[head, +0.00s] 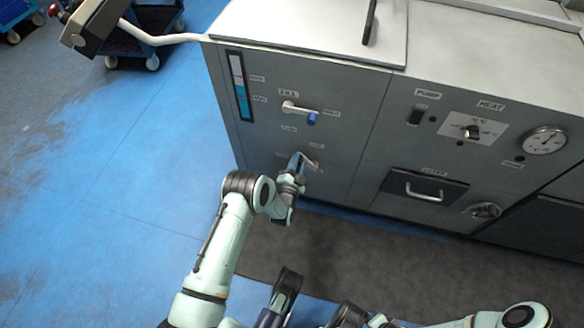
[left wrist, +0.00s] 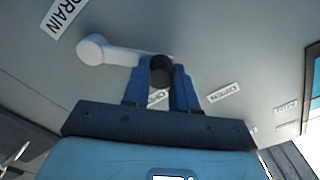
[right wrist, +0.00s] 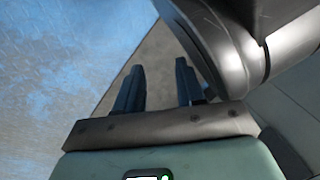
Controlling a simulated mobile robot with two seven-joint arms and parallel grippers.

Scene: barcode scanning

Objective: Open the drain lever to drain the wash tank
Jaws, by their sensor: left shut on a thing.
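The drain lever (left wrist: 115,51) is a pale bar with a dark round end, on the tank's grey front panel beside the DRAIN label (left wrist: 66,14). In the head view the lever (head: 310,160) shows low on the panel, partly hidden by my gripper. My left gripper (left wrist: 160,75) is shut on the lever's dark end, its blue fingers either side of it. In the head view the left gripper (head: 297,163) is at the panel. OPEN labels (left wrist: 225,92) are near the fingers. My right gripper (right wrist: 157,88) is open and empty, away from the tank.
The fill lever (head: 300,110) with a blue end sits above the drain lever, beside a level gauge (head: 239,86). A drawer handle (head: 424,194), knob (head: 484,210) and dial (head: 544,140) are to the right.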

